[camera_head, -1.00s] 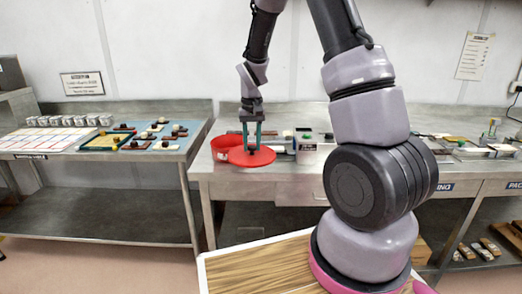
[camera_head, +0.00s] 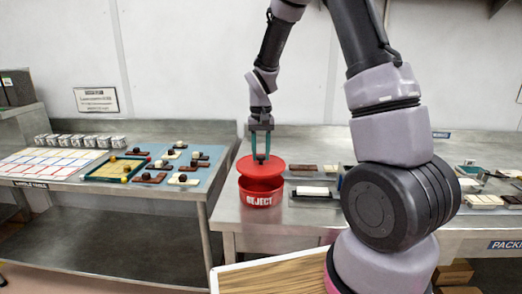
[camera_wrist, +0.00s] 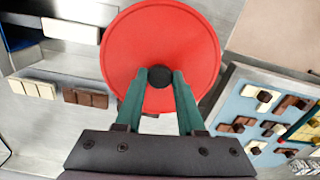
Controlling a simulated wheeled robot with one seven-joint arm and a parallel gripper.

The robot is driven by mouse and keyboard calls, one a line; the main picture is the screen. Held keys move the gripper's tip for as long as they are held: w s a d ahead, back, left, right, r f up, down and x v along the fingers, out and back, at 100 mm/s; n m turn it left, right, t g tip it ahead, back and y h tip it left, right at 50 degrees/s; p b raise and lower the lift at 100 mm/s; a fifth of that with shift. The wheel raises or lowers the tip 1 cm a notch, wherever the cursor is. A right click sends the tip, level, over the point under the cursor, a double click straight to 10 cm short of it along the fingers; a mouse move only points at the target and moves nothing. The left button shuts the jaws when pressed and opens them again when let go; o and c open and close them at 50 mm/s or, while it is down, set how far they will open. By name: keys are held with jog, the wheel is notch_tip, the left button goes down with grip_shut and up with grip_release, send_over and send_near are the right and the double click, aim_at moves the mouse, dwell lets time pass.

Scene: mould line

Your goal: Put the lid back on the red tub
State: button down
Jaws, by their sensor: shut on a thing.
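The red tub (camera_head: 262,197), marked "REJECT", stands upright near the left front of the middle steel bench. My gripper (camera_head: 260,156) is shut on the dark knob of the round red lid (camera_head: 247,165). The lid is above the tub and tilted, with a dark gap showing between it and the tub's rim at the front. In the wrist view the lid (camera_wrist: 125,60) faces the camera and its black knob (camera_wrist: 160,77) sits between the green fingertips. The lid hides the tub in the wrist view.
Trays of chocolate bars (camera_head: 314,191) lie right of the tub. A left table holds a blue mat (camera_head: 150,183) with several chocolates, a green-framed tray and small white boxes (camera_head: 80,141). Bare steel bench (camera_head: 232,212) shows left of the tub.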

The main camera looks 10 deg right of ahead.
aim_at(261, 161)
jog(key=shift+f, duration=2.45)
jog(key=shift+f, duration=0.15)
dwell(0.4)
jog(key=shift+c, duration=2.2)
grip_release()
jog(key=o, duration=0.4)
jog(key=shift+o, duration=0.2)
jog(key=shift+r, duration=3.5)
